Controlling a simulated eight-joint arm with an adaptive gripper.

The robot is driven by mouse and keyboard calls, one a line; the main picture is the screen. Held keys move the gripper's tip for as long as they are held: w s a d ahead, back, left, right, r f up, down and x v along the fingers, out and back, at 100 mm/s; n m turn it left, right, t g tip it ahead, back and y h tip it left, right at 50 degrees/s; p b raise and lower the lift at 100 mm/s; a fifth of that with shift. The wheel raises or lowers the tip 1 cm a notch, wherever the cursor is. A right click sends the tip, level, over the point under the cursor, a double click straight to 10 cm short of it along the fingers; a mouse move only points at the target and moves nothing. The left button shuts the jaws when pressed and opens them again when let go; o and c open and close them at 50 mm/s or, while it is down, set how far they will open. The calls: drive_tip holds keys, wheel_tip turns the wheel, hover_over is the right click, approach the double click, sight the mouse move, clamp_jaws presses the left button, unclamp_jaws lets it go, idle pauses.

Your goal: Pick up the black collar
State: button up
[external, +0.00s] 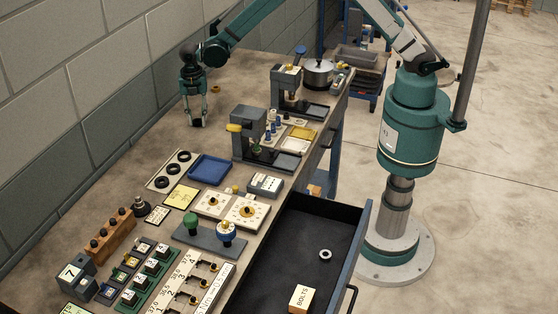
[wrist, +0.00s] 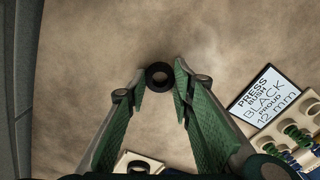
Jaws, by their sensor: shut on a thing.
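The black collar (wrist: 159,75) is a small dark ring between the fingertips of my gripper (wrist: 160,80) in the wrist view. My gripper is shut on it, one green-padded finger at each side. In the external view my gripper (external: 196,118) points down near the wall, over a bare part of the bench, with a dark piece at its tips. I cannot tell how high the collar is above the bench. Several similar black rings (external: 173,169) lie on a pale board nearer the camera; part of one ring also shows at the wrist view's bottom edge (wrist: 138,167).
A card (wrist: 265,98) reads "PRESS BUSH BLACK PROUD 12 mm". A blue tray (external: 210,169) and a press (external: 249,135) stand right of my gripper, with a second press (external: 286,88) and a pot (external: 318,73) behind. A drawer (external: 345,255) is open at the bench front.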

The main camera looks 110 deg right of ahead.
sight(197, 121)
wheel_tip(197, 121, up, 10)
idle(1.0)
